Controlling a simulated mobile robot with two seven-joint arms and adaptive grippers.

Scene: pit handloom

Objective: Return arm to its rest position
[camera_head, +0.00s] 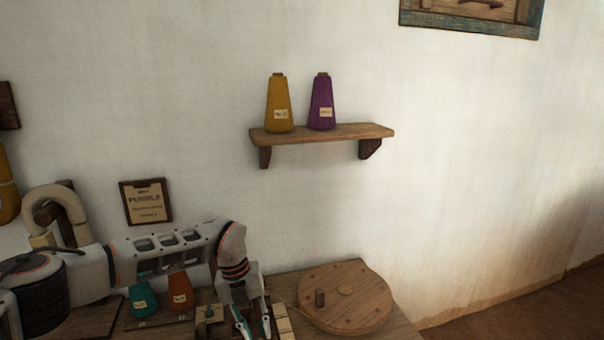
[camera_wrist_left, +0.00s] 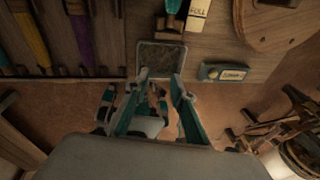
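My left arm (camera_head: 165,255) comes in from the left of the head view and bends down at its wrist. My left gripper (camera_head: 256,328) points downward near the bottom edge, by the wooden table. In the left wrist view its two teal-and-grey fingers (camera_wrist_left: 160,76) stand apart. Nothing shows held between them. A dark square patch with a light rim (camera_wrist_left: 161,57) lies beyond the fingertips. My right gripper is in neither view.
A wooden disc with a peg (camera_head: 346,297) lies on the table right of the gripper. Teal (camera_head: 143,298) and orange (camera_head: 180,291) cones stand behind the arm. A wall shelf (camera_head: 350,133) holds yellow (camera_head: 279,104) and purple (camera_head: 321,102) cones. A small labelled box (camera_wrist_left: 223,72) sits at the table's edge.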

